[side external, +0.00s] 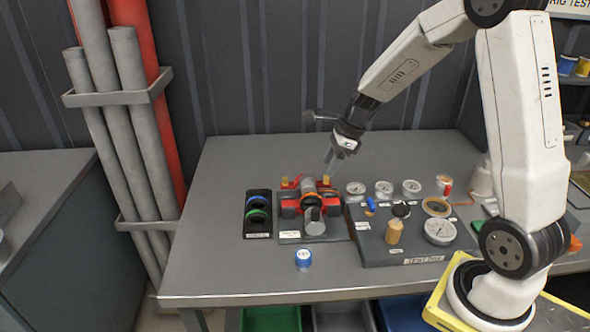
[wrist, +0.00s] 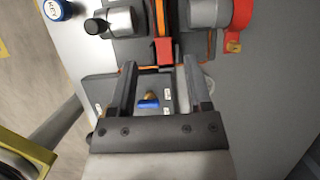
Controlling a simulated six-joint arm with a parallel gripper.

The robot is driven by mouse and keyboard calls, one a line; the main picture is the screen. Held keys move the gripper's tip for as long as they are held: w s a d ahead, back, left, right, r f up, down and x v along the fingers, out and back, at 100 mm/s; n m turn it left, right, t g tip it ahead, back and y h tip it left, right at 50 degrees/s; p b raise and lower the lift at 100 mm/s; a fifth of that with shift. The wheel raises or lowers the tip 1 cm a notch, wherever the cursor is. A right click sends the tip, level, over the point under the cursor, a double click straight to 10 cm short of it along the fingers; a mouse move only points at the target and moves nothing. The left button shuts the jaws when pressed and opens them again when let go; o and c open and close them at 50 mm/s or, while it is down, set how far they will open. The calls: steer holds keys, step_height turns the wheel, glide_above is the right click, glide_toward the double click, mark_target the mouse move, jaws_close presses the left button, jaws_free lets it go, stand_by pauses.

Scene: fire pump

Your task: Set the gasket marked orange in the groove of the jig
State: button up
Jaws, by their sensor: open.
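An orange band (wrist: 160,18) shows in the wrist view at the top centre. I cannot tell whether it is seated in the groove. My gripper (side external: 330,160) is above and behind the jig, its fingers pointing down. In the wrist view my gripper (wrist: 159,65) is open and empty, with a red block between and just beyond its fingertips.
A black rack (side external: 257,213) with green and blue rings stands left of the jig. A grey board (side external: 378,247) with gauges and small parts lies to the right. The bench's left side is clear.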

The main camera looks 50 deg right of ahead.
steer(key=s+a+f+n+h, duration=0.1)
steer(key=s+a+n, duration=0.5)
steer(key=n, duration=0.7)
steer(key=s+a+f+n+h, duration=0.1)
steer(key=s+a+n, duration=0.5)
steer(key=n, duration=0.7)
steer(key=shift+s+a+n+g+h, duration=0.2)
steer(key=shift+s+n+g+h, duration=0.15)
steer(key=shift+h, duration=0.25)
